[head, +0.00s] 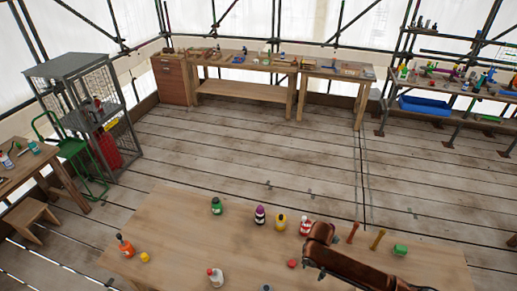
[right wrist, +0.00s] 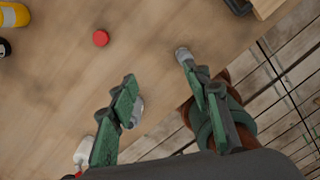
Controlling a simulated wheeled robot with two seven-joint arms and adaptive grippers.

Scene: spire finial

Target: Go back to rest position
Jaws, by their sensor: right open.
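My right arm (head: 350,268) comes in from the lower right of the head view, over the near wooden table (head: 170,222). Its fingers cannot be made out clearly there. In the right wrist view my right gripper (right wrist: 160,80) has its two green fingers apart, with nothing held between them. Bare tabletop shows between and beyond the fingers. A small red round piece (head: 292,264) lies on the table just left of the arm; it also shows in the right wrist view (right wrist: 100,38). My left gripper is not seen in either view.
Near the arm stand a red-and-white bottle (head: 306,226), a yellow bottle (head: 280,222), a purple-and-white bottle (head: 260,215) and a green cylinder (head: 400,250). An orange bottle (head: 125,246) stands at the table's left. Open plank floor (head: 250,145) lies beyond, before the far workbench (head: 240,91).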

